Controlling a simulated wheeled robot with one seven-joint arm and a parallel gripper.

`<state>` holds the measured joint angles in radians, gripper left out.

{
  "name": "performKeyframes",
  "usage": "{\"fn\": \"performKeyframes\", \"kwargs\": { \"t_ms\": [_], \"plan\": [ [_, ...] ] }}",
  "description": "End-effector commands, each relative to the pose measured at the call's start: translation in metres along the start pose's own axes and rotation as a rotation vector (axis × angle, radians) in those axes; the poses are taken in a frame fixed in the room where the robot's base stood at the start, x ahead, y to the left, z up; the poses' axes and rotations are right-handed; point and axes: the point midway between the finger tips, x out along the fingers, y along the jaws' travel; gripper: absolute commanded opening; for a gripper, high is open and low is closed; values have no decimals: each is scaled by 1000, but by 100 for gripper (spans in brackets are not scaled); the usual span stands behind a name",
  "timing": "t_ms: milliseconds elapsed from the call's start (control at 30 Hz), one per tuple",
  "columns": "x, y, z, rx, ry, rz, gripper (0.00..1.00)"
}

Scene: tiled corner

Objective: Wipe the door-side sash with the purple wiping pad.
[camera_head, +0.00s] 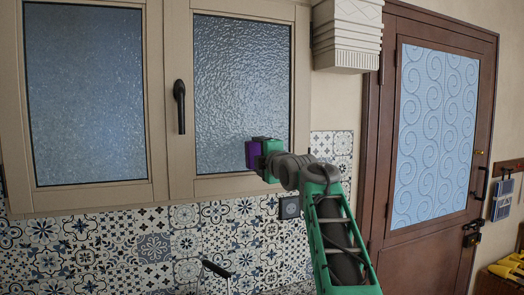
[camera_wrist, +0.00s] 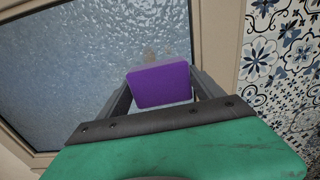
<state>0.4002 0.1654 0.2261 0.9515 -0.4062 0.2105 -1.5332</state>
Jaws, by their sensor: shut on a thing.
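The door-side sash (camera_head: 240,100) is the right one of two textured-glass sashes in a beige frame. It also shows in the wrist view (camera_wrist: 60,70). The purple wiping pad (camera_head: 253,155) is between the fingers of my gripper (camera_head: 262,156), in front of the glass's lower right part. In the wrist view, my gripper (camera_wrist: 160,92) is shut on the purple pad (camera_wrist: 160,85), one finger at each side. Brownish smudges (camera_wrist: 150,55) show on the glass just beyond the pad. I cannot tell whether the pad touches the glass.
A black handle (camera_head: 180,105) stands out between the sashes. A pale carved bracket (camera_head: 347,35) juts out at upper right. A wall socket (camera_head: 290,207) sits below the window on patterned tiles (camera_head: 150,250). A brown door (camera_head: 430,150) with a glass panel is at right.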

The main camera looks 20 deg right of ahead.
Motion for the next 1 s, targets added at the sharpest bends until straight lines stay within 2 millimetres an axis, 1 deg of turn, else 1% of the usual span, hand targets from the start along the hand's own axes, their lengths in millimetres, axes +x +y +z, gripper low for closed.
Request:
{"fn": "performKeyframes", "kwargs": {
  "t_ms": [567, 1000],
  "plan": [
    [2, 0, 0, 0, -1, 0, 44],
    [10, 0, 1, 0, -1, -1, 44]
  ]
}}
